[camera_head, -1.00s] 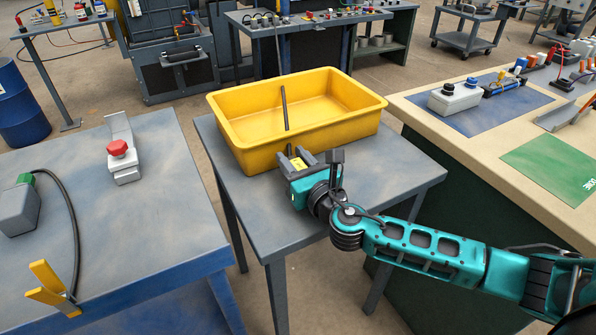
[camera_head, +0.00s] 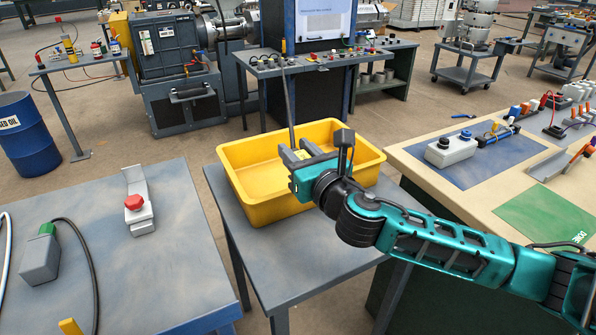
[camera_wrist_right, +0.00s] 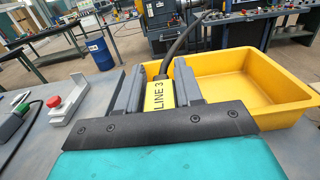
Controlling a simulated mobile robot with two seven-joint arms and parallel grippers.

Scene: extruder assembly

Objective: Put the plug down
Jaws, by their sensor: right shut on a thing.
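My right gripper (camera_head: 295,157) is over the near left part of the yellow bin (camera_head: 282,207), which stands on a small grey table. In the right wrist view its two grey fingers are shut on the plug (camera_wrist_right: 160,95), a yellow block labelled "LINE 3". A dark cable (camera_wrist_right: 184,38) rises from the plug's far end, and it also shows in the head view (camera_head: 289,100). The plug is mostly hidden by the gripper in the head view. My left gripper is not in view.
The left table holds a red button on a white bracket (camera_head: 138,215) and a grey box (camera_head: 40,258) with a cable. On the right, a bench has a blue mat, a green mat (camera_head: 545,212) and a white box (camera_head: 450,150). The bin's visible floor looks empty.

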